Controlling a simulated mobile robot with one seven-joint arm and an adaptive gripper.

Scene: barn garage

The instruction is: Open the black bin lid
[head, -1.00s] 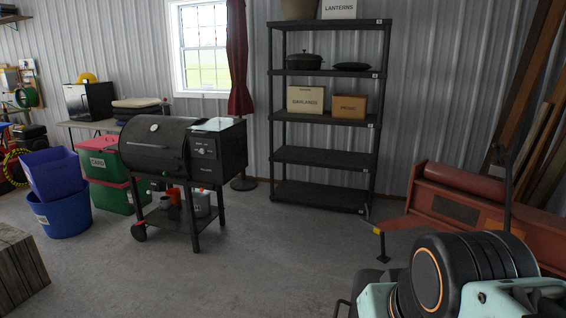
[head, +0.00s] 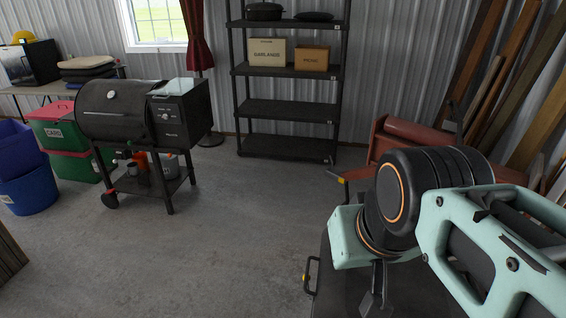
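A dark flat-topped thing (head: 334,283) stands low at the bottom right of the head view, with a black loop handle (head: 312,276) on its left edge. It may be the black bin, but I cannot tell for sure. My pale green and black arm reaches over it and hides much of its top. A dark, narrow end part, possibly my gripper (head: 376,292), hangs below the arm in front of this surface. Its fingers are not clear, and I cannot tell contact or opening.
A black grill (head: 127,115) stands on a wheeled cart at the left. A shelf rack (head: 288,110) stands at the back wall. Red machinery (head: 400,135) and planks are at the right. The middle floor is clear.

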